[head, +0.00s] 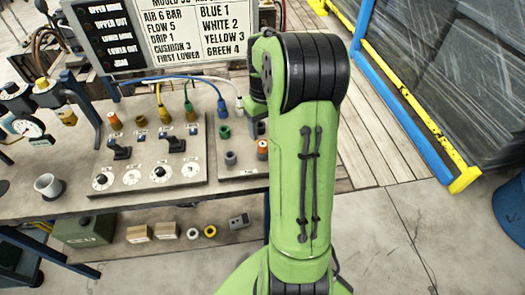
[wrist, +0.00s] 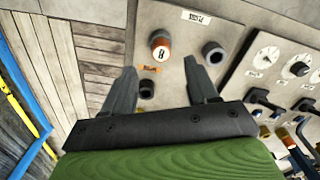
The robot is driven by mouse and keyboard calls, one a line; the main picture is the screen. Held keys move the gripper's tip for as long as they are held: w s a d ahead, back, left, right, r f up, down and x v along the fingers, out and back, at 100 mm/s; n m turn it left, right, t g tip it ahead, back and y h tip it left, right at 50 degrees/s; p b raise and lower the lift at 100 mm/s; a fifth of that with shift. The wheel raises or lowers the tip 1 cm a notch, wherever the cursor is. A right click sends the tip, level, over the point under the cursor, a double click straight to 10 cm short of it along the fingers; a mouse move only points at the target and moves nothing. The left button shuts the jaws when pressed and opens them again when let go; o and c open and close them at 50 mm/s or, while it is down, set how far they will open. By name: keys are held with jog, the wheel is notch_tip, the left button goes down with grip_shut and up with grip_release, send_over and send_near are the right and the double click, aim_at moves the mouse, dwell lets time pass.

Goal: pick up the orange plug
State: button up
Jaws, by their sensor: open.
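In the head view an orange plug (head: 262,148) shows at the right end of the bench, close beside my arm. My gripper is hidden behind the arm there. Another orange piece (head: 114,121) stands farther left on the bench.
Dark round sockets (wrist: 213,52) and (wrist: 146,89) flank the plug, one close to the left finger. A dial panel (head: 150,160) with levers and coloured cables fills the bench's middle. A blue-yellow rail (head: 410,125) runs along the right.

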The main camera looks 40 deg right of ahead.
aim_at(263, 145)
notch_tip(263, 145, down, 7)
jog(key=shift+f+b, duration=0.1)
jog(key=shift+b, duration=0.7)
jog(key=shift+a, duration=0.1)
grip_shut()
